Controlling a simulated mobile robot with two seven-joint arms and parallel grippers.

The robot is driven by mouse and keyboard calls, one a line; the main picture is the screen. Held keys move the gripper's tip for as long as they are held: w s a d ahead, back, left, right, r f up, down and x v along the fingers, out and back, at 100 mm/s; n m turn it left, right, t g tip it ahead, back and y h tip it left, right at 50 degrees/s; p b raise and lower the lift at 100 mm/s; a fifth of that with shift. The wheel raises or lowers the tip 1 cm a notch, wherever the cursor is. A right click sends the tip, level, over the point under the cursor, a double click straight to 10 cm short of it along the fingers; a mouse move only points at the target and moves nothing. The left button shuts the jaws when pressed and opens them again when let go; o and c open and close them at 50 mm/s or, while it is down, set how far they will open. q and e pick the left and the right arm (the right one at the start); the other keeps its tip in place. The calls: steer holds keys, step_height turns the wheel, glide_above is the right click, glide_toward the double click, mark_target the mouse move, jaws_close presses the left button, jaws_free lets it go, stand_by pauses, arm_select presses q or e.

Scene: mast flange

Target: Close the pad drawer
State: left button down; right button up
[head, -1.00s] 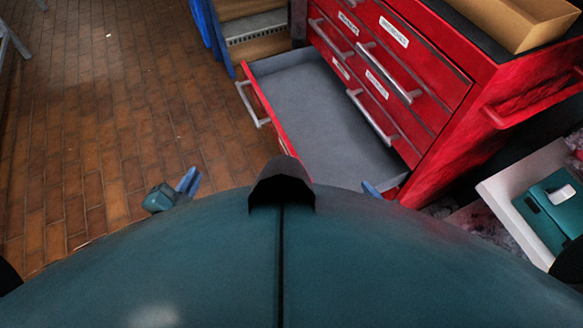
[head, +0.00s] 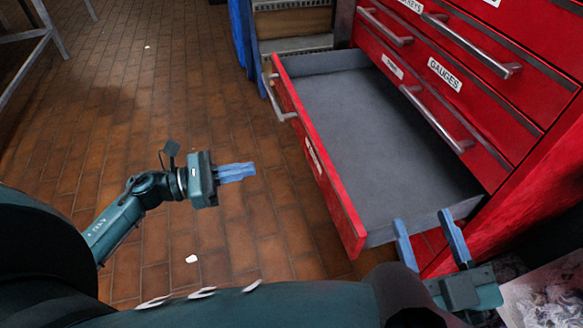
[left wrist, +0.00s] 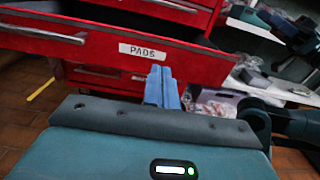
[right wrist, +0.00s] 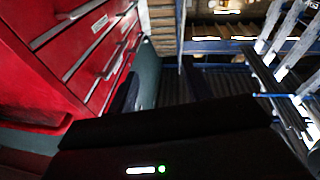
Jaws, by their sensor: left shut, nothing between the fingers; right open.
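The pad drawer (head: 326,170) is pulled well out of the red tool cabinet (head: 553,172) in the head view. Its grey inside looks empty, and its handle (head: 273,98) is on the outer front. In the left wrist view its red front (left wrist: 60,42) carries a PADS label. My left gripper (head: 255,171) is shut and empty, left of the drawer front, with floor showing between them. My right gripper (head: 423,218) is open at the drawer's near side. Its fingers overlap the drawer's side wall in the picture; I cannot tell if they touch.
Drawers labelled GAUGES (head: 444,74) and others sit shut above, with protruding handles. A blue-framed shelf or rack (head: 291,22) stands behind the drawer. The tiled floor (head: 130,110) at left is mostly clear. A metal frame (head: 45,30) stands far left.

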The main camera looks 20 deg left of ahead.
mark_target(319, 154)
arm_select(q)
steer(key=b+x, duration=0.1)
steer(key=x, duration=1.2)
steer(key=shift+r, duration=0.1)
steer(key=shift+w+d, duration=0.15)
steer(key=shift+d, duration=0.1)
arm_select(e)
steer(key=shift+a, duration=0.1)
steer(key=shift+r, duration=0.1)
arm_select(q)
steer(key=shift+w+d, duration=0.1)
